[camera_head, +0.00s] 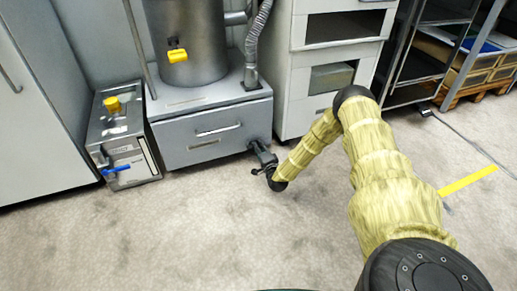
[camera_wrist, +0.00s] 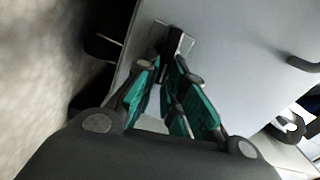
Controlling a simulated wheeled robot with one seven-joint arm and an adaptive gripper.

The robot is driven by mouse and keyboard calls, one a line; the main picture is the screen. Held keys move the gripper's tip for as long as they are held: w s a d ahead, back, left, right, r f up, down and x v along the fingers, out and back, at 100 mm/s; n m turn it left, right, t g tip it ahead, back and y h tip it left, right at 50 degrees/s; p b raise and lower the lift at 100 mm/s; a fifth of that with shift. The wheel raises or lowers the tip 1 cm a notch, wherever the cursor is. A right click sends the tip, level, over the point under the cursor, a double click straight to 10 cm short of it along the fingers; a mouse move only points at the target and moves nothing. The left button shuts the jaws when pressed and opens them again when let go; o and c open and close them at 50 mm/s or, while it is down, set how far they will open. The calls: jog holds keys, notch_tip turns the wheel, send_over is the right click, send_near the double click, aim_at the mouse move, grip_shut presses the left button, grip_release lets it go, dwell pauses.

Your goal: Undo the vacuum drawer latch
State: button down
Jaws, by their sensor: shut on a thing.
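The grey vacuum drawer (camera_head: 180,146) sits low under the metal cylinder, with a bar handle (camera_head: 218,130) across its front. My gripper (camera_head: 258,148) is at the drawer's lower right corner. In the wrist view, the pale drawer front (camera_wrist: 235,60) fills the right, with the handle (camera_wrist: 304,65) at the far right edge. In the head view my gripper hides the latch. The drawer looks closed.
The metal cylinder (camera_head: 187,35) with a yellow clip (camera_head: 177,55) stands above the drawer. A grey box (camera_head: 120,135) with a yellow cap and blue lever stands left. A white cabinet (camera_head: 325,75) stands close on the right. The floor in front is clear.

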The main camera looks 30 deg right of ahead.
jog(key=shift+w+d+m+b, duration=0.15)
jog(key=shift+d+m+b, duration=0.2)
jog(key=shift+m, duration=0.55)
jog(key=c, duration=1.5)
grip_release()
jog(key=shift+a+f, duration=0.15)
jog(key=shift+a, duration=0.05)
jog(key=v, duration=1.2)
